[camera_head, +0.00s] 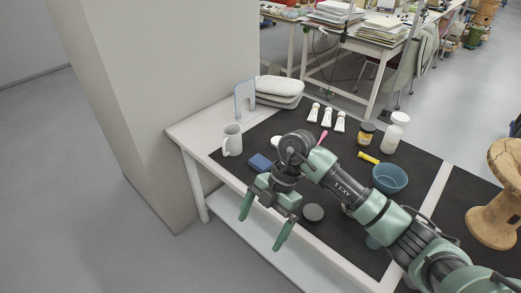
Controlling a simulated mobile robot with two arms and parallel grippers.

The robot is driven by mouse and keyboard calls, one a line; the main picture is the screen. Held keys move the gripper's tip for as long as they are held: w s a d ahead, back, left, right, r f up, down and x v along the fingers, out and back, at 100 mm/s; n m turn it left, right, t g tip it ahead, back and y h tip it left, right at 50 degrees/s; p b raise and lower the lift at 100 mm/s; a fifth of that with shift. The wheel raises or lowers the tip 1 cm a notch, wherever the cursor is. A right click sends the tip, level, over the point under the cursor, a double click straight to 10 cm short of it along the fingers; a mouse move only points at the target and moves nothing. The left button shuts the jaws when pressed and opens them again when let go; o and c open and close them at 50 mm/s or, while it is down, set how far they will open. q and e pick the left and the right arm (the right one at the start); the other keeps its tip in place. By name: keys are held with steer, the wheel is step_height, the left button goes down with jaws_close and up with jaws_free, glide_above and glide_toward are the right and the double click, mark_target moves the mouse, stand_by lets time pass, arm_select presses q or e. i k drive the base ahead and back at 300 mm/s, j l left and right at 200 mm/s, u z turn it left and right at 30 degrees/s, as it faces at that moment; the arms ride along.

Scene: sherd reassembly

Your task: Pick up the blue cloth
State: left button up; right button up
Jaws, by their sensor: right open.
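The blue cloth (260,162) is a small folded-looking patch on the dark mat, toward the left part of the table. My right gripper (264,222) hangs over the table's front edge, below the cloth in the picture. Its two green fingers are spread apart with nothing between them. The gripper is apart from the cloth in the picture, and my wrist is just right of the cloth. My left gripper is not in view.
A white mug (232,140) stands left of the cloth. Several white tubes, a yellow-labelled jar (366,134), a white bottle (394,133), a blue bowl (389,178) and a dark round disc (313,213) are on the mat (345,160). A wooden spool (497,195) stands right.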

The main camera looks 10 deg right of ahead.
mark_target(262, 164)
steer(key=i+l, duration=0.2)
steer(key=i, duration=0.35)
steer(key=i+l, duration=0.2)
steer(key=i, duration=0.3)
